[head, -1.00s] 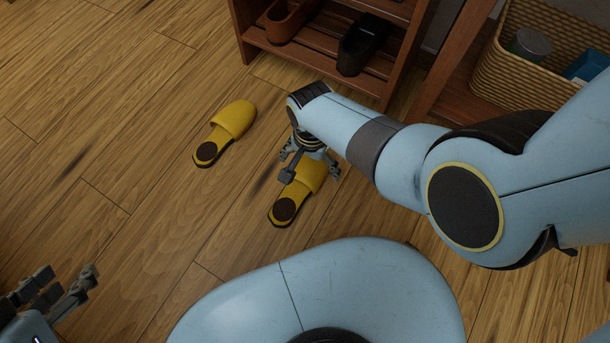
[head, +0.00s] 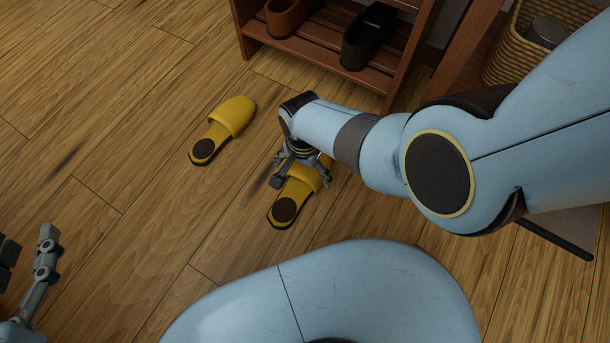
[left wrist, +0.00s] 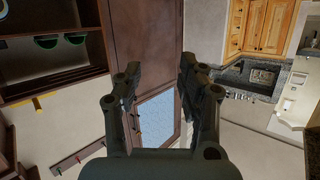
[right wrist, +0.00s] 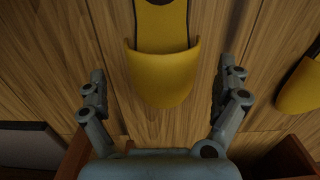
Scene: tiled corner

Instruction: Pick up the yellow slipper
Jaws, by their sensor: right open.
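The farther-left slipper (head: 234,114) lies free. The nearer slipper (head: 301,182) is partly covered by my right gripper (head: 300,178). In the right wrist view the nearer slipper's yellow toe (right wrist: 163,75) sits between the spread fingers of my right gripper (right wrist: 163,88), with gaps on both sides. The other slipper (right wrist: 300,88) shows at the right edge. My left gripper (head: 28,258) is at the lower left of the head view. Its fingers are apart and empty in the left wrist view (left wrist: 158,72).
A wooden shoe rack (head: 320,62) with a brown shoe (head: 290,17) and a black shoe (head: 369,38) stands just beyond the right arm. A woven basket (head: 508,55) is at the upper right. The floor at left is clear.

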